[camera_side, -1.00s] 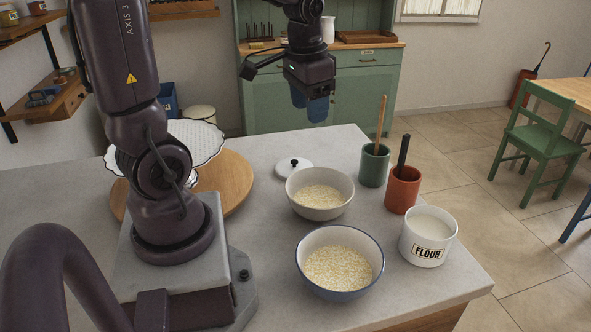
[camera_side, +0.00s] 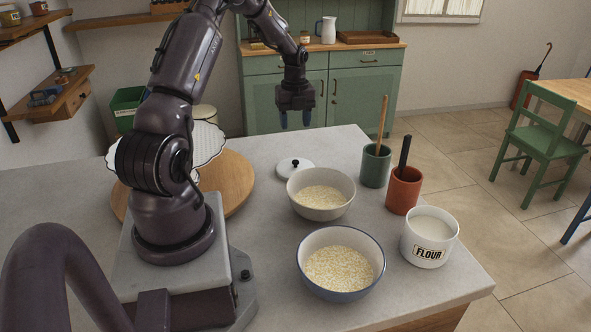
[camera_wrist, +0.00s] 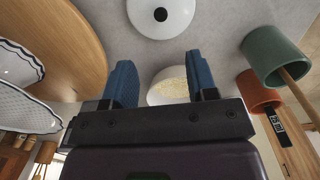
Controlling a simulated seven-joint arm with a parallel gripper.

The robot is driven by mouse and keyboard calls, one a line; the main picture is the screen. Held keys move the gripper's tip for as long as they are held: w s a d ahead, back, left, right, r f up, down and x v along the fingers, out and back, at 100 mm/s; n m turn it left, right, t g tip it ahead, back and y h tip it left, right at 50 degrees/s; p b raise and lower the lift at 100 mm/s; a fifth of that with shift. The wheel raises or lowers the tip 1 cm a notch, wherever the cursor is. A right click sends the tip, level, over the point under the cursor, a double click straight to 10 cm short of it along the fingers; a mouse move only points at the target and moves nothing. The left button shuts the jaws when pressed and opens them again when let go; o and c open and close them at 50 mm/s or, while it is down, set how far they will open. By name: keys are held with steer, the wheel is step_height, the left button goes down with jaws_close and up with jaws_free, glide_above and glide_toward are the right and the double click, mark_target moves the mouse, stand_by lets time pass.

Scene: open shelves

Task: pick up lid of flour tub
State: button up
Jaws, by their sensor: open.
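The white lid (camera_side: 295,168) with a black knob lies flat on the grey counter, behind the grey bowl. It also shows at the top of the wrist view (camera_wrist: 161,17). The flour tub (camera_side: 428,238) is white, labelled FLOUR, and stands uncovered at the counter's right with white contents. My gripper (camera_side: 295,122) is open and empty, pointing down above the far part of the counter, higher than the lid and apart from it. Its blue fingers stand spread in the wrist view (camera_wrist: 162,82).
A grey bowl (camera_side: 305,206) and a blue-rimmed bowl (camera_side: 309,278) hold pale grains. A green cup (camera_side: 373,168) and a terracotta cup (camera_side: 402,194) hold upright utensils. A round wooden board (camera_side: 240,180) with scalloped white dishes (camera_side: 208,140) lies left of the lid.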

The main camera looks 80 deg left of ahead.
mark_target(296, 161)
step_height(296, 161, down, 13)
steer(key=shift+r, duration=0.15)
jaws_close()
stand_by(0.5)
